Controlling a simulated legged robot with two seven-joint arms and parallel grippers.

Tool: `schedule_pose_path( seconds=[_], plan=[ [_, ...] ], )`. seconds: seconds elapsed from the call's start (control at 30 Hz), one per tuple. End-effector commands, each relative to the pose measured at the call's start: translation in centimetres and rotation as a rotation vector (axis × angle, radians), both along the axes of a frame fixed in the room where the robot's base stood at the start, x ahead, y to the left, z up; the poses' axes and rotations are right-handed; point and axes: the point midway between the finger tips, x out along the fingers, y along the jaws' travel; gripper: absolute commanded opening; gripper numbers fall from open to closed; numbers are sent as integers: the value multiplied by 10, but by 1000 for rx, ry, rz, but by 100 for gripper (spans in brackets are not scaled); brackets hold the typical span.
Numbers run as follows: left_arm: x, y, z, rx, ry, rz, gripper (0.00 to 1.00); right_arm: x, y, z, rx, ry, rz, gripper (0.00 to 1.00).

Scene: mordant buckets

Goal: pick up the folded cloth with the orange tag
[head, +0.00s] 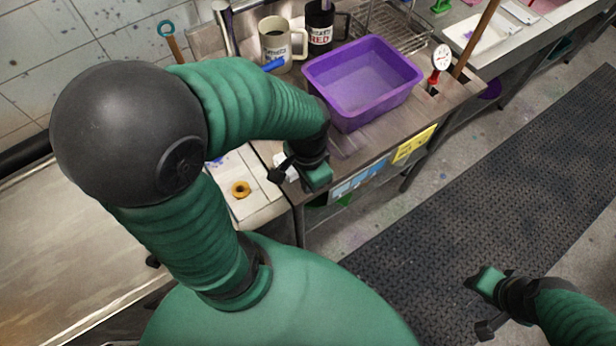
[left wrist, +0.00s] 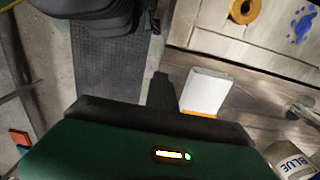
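The folded cloth (left wrist: 205,92) is white, with an orange tag (left wrist: 197,114) along its lower edge in the left wrist view. It lies on the bench near the front edge. In the head view a small white part of the cloth (head: 290,169) shows beside my left gripper (head: 297,176), which hides the rest. My left gripper is open above the cloth, its dark finger beside the cloth's left side in the wrist view. I cannot tell whether it touches. My right gripper (head: 484,304) is open and empty over the floor mat at lower right.
Two mugs, one cream (head: 277,43) and one black (head: 319,27), stand at the back.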

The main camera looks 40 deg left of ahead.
Motion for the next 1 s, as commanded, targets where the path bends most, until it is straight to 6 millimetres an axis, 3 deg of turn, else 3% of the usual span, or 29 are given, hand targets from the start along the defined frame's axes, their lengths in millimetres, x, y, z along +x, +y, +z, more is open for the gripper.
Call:
schedule_pose_path(
  seconds=[0.07, 0.63, 1.0],
  plan=[
    [0, 0, 0, 1, 0, -1, 3, 0, 0, 0, 0, 0, 0, 36],
    [1, 0, 0, 1, -1, -1, 78, 0, 0, 0, 0, 0, 0, 36],
    [1, 1, 5, 2, -3, -1, 80, 0, 0, 3, 0, 0, 0, 36]
  ],
)
